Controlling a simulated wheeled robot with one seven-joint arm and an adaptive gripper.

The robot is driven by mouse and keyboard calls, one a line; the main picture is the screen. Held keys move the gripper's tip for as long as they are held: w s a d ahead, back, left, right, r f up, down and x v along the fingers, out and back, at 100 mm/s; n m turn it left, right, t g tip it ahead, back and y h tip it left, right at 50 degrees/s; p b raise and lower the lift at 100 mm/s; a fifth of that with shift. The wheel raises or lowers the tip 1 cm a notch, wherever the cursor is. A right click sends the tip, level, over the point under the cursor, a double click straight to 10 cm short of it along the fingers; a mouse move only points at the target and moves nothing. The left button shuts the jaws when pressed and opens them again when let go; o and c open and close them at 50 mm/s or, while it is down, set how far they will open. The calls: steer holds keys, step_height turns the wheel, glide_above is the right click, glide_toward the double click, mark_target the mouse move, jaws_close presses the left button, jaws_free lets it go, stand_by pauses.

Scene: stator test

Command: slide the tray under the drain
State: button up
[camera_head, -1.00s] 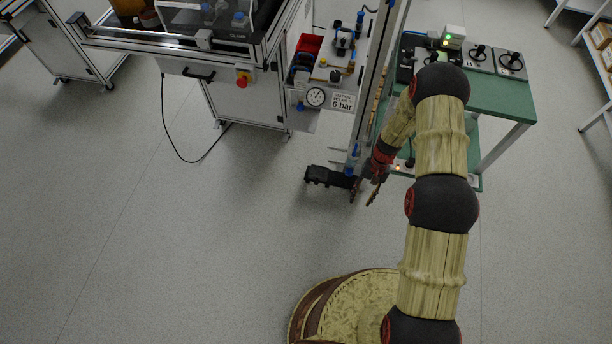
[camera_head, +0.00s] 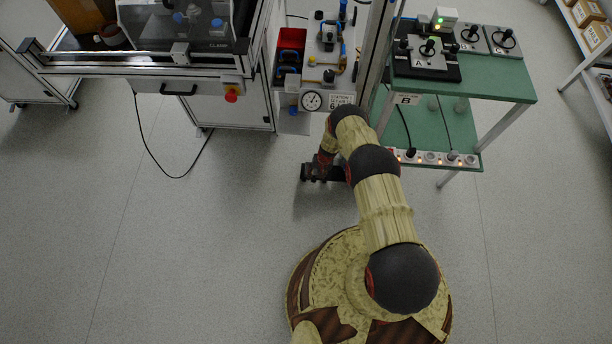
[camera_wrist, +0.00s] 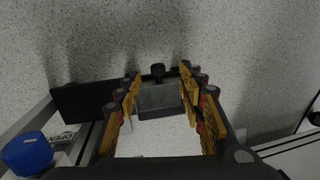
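A dark tray (camera_head: 308,172) sits low in front of the station in the head view, partly hidden by my arm. In the head view my gripper (camera_head: 322,160) is small and mostly hidden by the arm. A blue valve cap (camera_wrist: 26,153) beside an "OPEN" label is at the wrist view's lower left. The drain outlet itself is not clear.
A station panel with a pressure gauge (camera_head: 311,101) stands just behind. A green table (camera_head: 500,88) with a lower shelf and a lit power strip (camera_head: 432,157) is to the right. A cabinet with a red knob (camera_head: 231,94) is left. The front-left floor is clear.

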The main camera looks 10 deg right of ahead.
mark_target(314, 180)
steer(key=f+b, duration=0.1)
steer(key=f, duration=0.1)
steer(key=f+b, duration=0.1)
steer(key=f, duration=0.2)
steer(key=w+f+b, duration=0.1)
steer(key=f+b, duration=0.1)
steer(key=shift+a+f, duration=0.3)
steer(key=shift+f, duration=0.1)
steer(key=shift+c, duration=0.7)
jaws_close()
